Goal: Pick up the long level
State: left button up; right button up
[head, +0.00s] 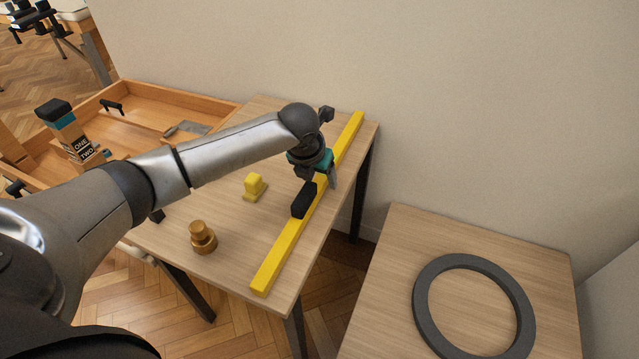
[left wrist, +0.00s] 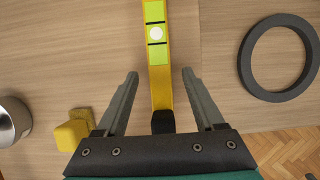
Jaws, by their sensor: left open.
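The long level (head: 276,258) is a long yellow bar lying along the right side of the wooden table, with a black block (head: 303,201) on its middle part. In the left wrist view the level (left wrist: 160,85) runs up between my fingers, with a bright green vial section (left wrist: 155,33) beyond the fingertips. My left gripper (head: 322,180) is over the level near the black block, open and empty. In the left wrist view its fingers (left wrist: 161,75) are spread to either side of the bar, apart from it. My right gripper is not in view.
A yellow block (head: 255,186) and a brass-coloured knobbed piece (head: 203,238) stand left of the level. A wooden tray (head: 140,92) with tools is at the far left. A lower table (head: 385,300) at right holds a dark ring (head: 424,307). A wall stands behind.

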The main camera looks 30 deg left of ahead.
pick_arm(q)
jog(key=shift+c, duration=0.2)
grip_shut()
dwell(0.5)
